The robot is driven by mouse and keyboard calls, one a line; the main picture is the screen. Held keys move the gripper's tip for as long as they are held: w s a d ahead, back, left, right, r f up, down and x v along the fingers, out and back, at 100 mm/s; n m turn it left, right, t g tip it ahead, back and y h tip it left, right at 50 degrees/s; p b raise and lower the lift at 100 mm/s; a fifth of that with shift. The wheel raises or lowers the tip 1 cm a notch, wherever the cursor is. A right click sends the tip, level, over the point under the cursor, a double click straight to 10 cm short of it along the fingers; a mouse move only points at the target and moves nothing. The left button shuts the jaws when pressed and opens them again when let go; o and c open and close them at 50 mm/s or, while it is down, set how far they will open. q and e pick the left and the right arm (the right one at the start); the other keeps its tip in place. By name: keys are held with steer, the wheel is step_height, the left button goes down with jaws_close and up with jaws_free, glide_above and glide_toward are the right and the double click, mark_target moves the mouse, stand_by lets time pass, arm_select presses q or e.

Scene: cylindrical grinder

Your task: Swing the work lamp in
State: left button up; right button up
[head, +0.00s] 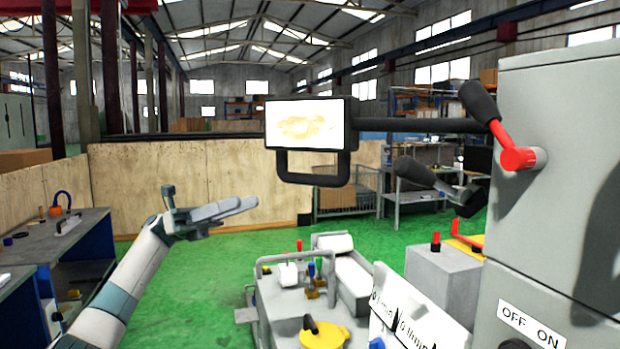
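The work lamp (305,124) is a flat rectangular panel with a bright, blotchy white face and a dark frame. A dark loop handle (313,180) hangs under it. A dark horizontal arm (420,125) runs from the lamp to the right, toward the grey machine column. My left gripper (238,208) is lower left of the lamp, its fingers pointing right, clear of the handle in the picture. The fingers are seen side-on and overlap, so their opening cannot be told. Nothing shows in them. My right gripper is not in view.
The grey column (560,130) with a red-hubbed lever (500,130) fills the right. A second black lever (425,175) is below. The grinder bed with a yellow handwheel (325,337) lies low in the middle. A workbench (60,235) stands left. Green floor is open between.

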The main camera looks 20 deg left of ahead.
mark_target(309, 179)
arm_select(q)
steer(key=p+x, duration=0.8)
steer(key=x, duration=0.8)
steer(key=shift+r, duration=0.1)
steer(key=shift+s+d, duration=0.1)
steer(key=shift+d, duration=0.5)
jaws_close()
